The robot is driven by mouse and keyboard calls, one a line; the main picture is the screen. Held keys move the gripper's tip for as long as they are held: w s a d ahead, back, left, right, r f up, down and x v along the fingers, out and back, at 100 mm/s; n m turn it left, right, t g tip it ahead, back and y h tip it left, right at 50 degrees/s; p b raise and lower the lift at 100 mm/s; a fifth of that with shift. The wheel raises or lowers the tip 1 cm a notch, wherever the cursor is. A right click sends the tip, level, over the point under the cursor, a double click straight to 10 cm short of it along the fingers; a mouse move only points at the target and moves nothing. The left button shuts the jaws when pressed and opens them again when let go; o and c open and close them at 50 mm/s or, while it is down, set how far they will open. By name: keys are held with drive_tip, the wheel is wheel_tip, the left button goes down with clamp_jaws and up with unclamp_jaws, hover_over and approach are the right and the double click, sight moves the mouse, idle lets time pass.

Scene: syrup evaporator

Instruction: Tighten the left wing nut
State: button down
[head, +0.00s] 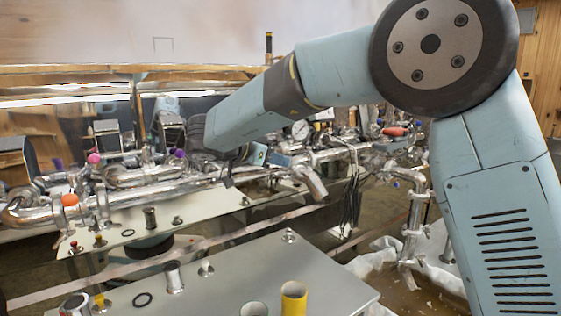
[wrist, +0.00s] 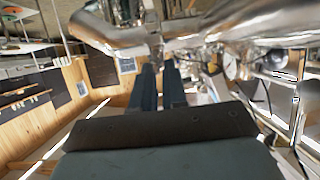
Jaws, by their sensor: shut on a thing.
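My gripper (wrist: 159,70) shows in the wrist view as two dark blue fingers, close together and reaching up to a steel pipe clamp (wrist: 152,18). The fingers are shut on the wing nut at the clamp's underside. The nut itself is mostly hidden between the fingertips, so I cannot tell its angle or how tight it sits. In the head view my gripper (head: 284,160) points right from the end of my arm, against the steel pipework (head: 325,155). The clamp and nut are too small to make out there.
A bent steel pipe (wrist: 100,38) lies left of the clamp in the wrist view. In the head view a pipe with an orange cap (head: 70,199) runs at left. A grey plate (head: 220,275) in front bears a yellow cup (head: 293,298) and small fittings. A pressure gauge (head: 300,130) stands behind.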

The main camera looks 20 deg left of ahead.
drive_tip(key=shift+w+d, duration=0.1)
idle(0.4)
drive_tip(key=c, duration=1.5)
unclamp_jaws()
drive_tip(key=shift+w, duration=0.1)
drive_tip(key=o, duration=0.4)
drive_tip(key=shift+c, duration=0.2)
drive_tip(key=v, duration=1.4)
drive_tip(key=shift+w+g, duration=0.2)
drive_tip(key=shift+g, duration=0.1)
drive_tip(key=shift+c, duration=0.2)
